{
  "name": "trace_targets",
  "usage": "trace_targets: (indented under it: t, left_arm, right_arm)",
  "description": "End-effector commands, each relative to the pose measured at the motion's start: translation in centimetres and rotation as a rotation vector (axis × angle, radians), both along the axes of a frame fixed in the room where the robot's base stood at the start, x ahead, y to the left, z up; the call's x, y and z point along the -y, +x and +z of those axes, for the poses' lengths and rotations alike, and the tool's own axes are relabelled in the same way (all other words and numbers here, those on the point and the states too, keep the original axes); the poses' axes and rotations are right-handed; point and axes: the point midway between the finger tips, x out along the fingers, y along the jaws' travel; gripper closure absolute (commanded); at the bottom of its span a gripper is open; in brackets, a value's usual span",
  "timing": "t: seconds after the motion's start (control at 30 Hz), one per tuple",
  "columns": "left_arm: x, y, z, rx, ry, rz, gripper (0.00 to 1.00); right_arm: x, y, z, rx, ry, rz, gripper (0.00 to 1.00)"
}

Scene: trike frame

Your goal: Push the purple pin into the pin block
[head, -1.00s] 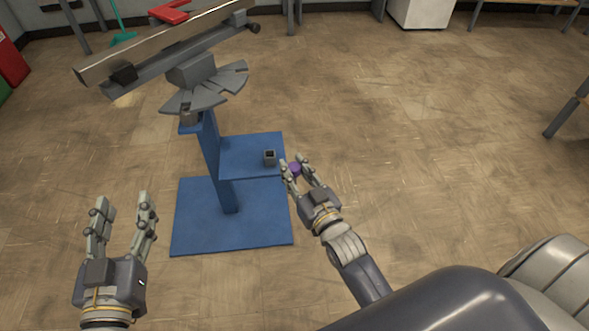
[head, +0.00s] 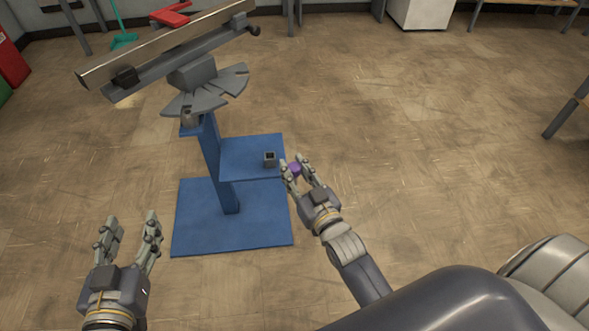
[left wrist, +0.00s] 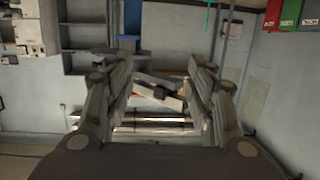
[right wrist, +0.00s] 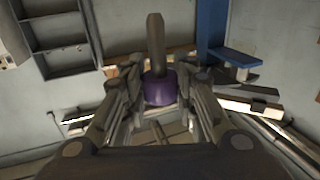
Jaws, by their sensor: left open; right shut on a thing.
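The pin block (head: 269,159) is a small grey block with a dark square opening on top. It sits on the blue shelf (head: 246,150) of the stand. My right gripper (head: 297,168) is shut on the purple pin (head: 294,170), just right of the block and apart from it. In the right wrist view the purple pin (right wrist: 160,88) shows a purple collar between the fingers and a grey-brown shaft pointing away from the gripper. My left gripper (head: 132,232) is open and empty, left of the stand's base. In the left wrist view its fingers (left wrist: 157,90) are spread with nothing between them.
The blue stand (head: 232,222) carries grey fan-shaped plates (head: 207,91) and a long tilted metal beam (head: 165,52) with a red part (head: 170,14) behind it. The floor right of the stand is clear.

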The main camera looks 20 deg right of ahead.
Motion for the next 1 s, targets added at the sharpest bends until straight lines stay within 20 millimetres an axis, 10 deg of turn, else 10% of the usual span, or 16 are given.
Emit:
trace_targets:
  t: [1.0]
  left_arm:
    - [-0.8,-1.8,-4.0,-0.203,0.046,0.011,0.5]
  right_arm:
    - [0.0,0.0,0.8,0.001,0.0,0.0,0.98]
